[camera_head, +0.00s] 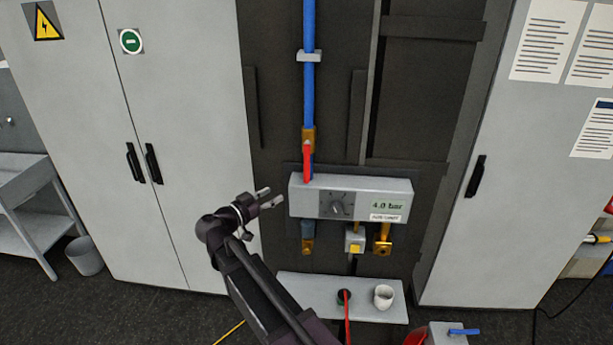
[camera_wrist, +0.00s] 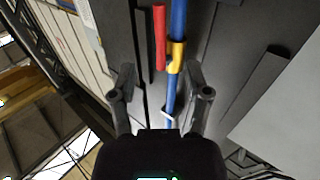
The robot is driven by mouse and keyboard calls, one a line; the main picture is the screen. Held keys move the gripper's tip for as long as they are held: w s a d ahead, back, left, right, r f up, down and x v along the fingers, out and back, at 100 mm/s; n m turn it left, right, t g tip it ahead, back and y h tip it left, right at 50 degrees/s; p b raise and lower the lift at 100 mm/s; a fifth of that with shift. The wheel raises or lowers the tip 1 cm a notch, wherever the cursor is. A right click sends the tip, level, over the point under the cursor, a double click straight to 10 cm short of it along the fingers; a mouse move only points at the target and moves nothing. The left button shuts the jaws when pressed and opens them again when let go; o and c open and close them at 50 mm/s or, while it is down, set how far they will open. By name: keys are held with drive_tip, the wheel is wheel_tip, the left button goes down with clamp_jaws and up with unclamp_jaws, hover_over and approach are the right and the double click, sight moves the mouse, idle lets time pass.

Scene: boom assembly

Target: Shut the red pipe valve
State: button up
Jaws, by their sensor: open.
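The red valve handle (camera_head: 307,162) sits on a brass valve body (camera_head: 308,134) on the vertical blue pipe (camera_head: 309,80). The handle points down, in line with the pipe, just above the grey gauge box. My gripper (camera_head: 268,197) is open and empty, to the left of the box and lower than the handle, apart from both. In the wrist view the red handle (camera_wrist: 159,38) lies beside the blue pipe (camera_wrist: 178,22), near the brass body (camera_wrist: 176,56). There it shows ahead of my open gripper (camera_wrist: 161,90), between the lines of the two fingers.
The grey box (camera_head: 351,198) with a dial and a "4.0 bar" display is right of my gripper. Below it are brass fittings (camera_head: 382,240) and a shelf (camera_head: 340,302) with a white cup (camera_head: 383,297). Grey cabinets (camera_head: 170,100) stand at left and right.

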sight(305, 177)
drive_tip(key=shift+x, duration=6.85)
clamp_jaws()
